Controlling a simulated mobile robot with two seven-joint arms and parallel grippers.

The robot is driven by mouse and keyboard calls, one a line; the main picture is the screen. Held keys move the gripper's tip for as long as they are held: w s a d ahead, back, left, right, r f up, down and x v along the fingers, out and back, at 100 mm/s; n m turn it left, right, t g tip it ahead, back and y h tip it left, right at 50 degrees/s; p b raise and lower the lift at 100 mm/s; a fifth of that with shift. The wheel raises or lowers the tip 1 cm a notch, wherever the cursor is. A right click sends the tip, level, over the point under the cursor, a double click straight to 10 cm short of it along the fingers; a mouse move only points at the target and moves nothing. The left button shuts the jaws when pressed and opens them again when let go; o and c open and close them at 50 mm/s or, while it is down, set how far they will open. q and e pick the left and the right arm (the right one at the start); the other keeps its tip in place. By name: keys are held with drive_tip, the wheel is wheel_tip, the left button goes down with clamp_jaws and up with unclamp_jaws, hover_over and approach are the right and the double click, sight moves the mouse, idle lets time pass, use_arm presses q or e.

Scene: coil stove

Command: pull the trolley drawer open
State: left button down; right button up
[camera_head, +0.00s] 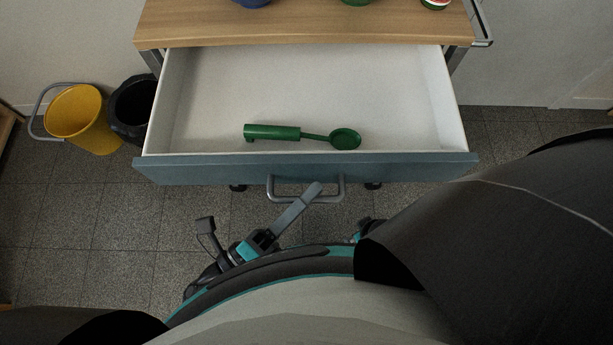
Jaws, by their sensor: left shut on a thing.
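The trolley drawer (300,168) has a blue-grey front and a pale inside, and it stands far out from under the wooden trolley top (300,28). Its grey bar handle (271,186) is on the front face. My left gripper (315,189) reaches up from below and is shut on the drawer handle, at its right half. The exact finger contact is small and hard to see. My right gripper does not show.
A green ladle-like utensil (345,139) lies in the drawer. Bowls (357,2) stand on the trolley top, cut off by the frame. A yellow bucket (75,115) and a black bin (130,105) stand on the left. Tiled floor (80,215) is clear at left.

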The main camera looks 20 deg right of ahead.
use_arm(q)
drive_tip(key=c, duration=0.9)
unclamp_jaws()
drive_tip(key=shift+a, duration=0.1)
drive_tip(key=p+v, duration=0.1)
drive_tip(key=v, duration=1.4)
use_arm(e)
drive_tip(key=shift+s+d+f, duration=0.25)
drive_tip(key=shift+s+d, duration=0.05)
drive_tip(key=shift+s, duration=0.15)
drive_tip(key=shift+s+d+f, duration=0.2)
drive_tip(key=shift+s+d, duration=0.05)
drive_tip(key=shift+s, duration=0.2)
use_arm(q)
drive_tip(key=shift+s, duration=0.15)
